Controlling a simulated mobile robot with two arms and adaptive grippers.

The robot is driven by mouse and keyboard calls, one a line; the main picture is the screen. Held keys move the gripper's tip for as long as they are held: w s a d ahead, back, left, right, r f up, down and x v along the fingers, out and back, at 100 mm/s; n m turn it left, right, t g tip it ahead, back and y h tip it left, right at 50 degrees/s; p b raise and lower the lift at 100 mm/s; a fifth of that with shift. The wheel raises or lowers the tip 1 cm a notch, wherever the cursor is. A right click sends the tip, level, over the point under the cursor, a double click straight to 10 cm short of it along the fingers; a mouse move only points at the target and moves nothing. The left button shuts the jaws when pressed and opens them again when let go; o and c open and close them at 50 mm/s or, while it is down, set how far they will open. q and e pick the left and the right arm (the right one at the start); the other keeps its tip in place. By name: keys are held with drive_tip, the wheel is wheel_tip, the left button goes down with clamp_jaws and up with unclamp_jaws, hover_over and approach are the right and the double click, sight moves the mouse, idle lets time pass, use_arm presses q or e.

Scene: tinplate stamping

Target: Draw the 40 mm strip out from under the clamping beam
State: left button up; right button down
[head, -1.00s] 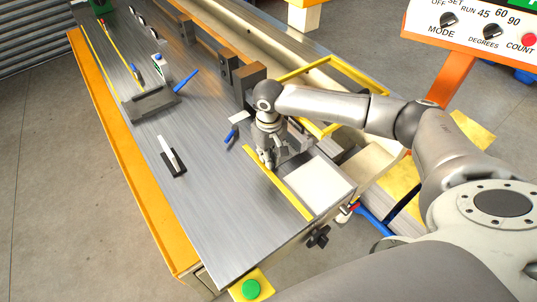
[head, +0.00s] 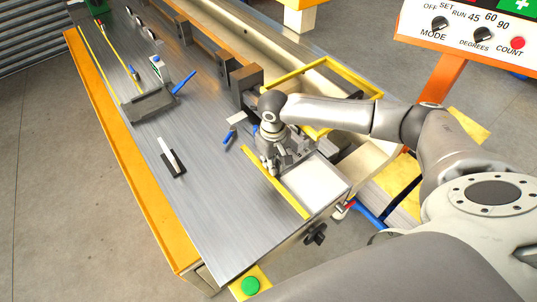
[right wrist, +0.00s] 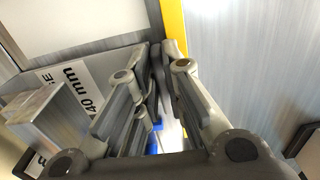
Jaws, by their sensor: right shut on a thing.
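My right gripper (head: 270,170) is low over the bed at the near end of the clamping beam (head: 205,55), beside a yellow line. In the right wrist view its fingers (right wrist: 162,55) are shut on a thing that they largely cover. In the head view the arm and gripper cover most of that spot. My left gripper is not in view.
A pale square plate (head: 315,183) lies right of the gripper. A small pale tab (head: 237,118) and a blue handle (head: 229,136) are near the beam's end. The front of the bed is clear.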

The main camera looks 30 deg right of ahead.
sight(293, 193)
drive_tip(key=shift+s+d+r+p, duration=0.1)
drive_tip(key=shift+s+d+p, duration=0.1)
drive_tip(key=shift+s+p, duration=1.15)
drive_tip(key=shift+s+d+r+p, duration=0.1)
drive_tip(key=shift+s+d+p, duration=0.1)
drive_tip(key=shift+s+p, duration=1.15)
drive_tip(key=shift+s+d+f+p, duration=0.15)
drive_tip(key=shift+s+p, duration=0.5)
drive_tip(key=shift+s, duration=1.1)
drive_tip(key=shift+s+d, duration=0.1)
drive_tip(key=shift+s, duration=0.15)
drive_tip(key=shift+s+d, duration=0.2)
drive_tip(key=shift+s, duration=1.05)
drive_tip(key=shift+s+d, duration=0.15)
drive_tip(key=shift+s, duration=1.05)
drive_tip(key=shift+s, duration=0.35)
drive_tip(key=c, duration=1.5)
unclamp_jaws()
drive_tip(key=shift+o, duration=0.2)
